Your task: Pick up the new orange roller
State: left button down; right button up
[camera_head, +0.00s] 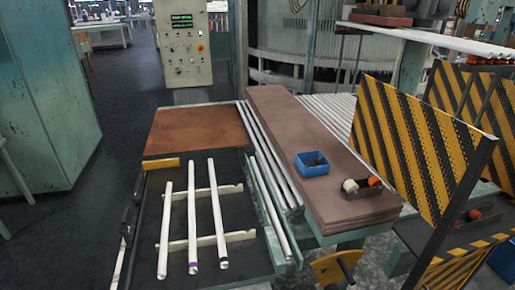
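A small roller holder sits on the brown board stack (330,165), near its right front end. An orange roller (374,181) is at the right of this holder, beside a white roller (350,186). Another orange piece (475,214) shows lower right, behind the striped guard, in a dark holder; I cannot tell which of the two is the new one. Neither of my grippers is in view, and nothing is seen touching the rollers.
A blue box (312,169) with dark contents stands left of the holder on the boards. A yellow-black striped guard (415,140) rises close to its right. Three white glass tubes (192,220) lie on a rack at left. A control cabinet (182,45) stands behind.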

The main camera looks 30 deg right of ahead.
aim_at(373, 181)
jog(key=z, duration=1.85)
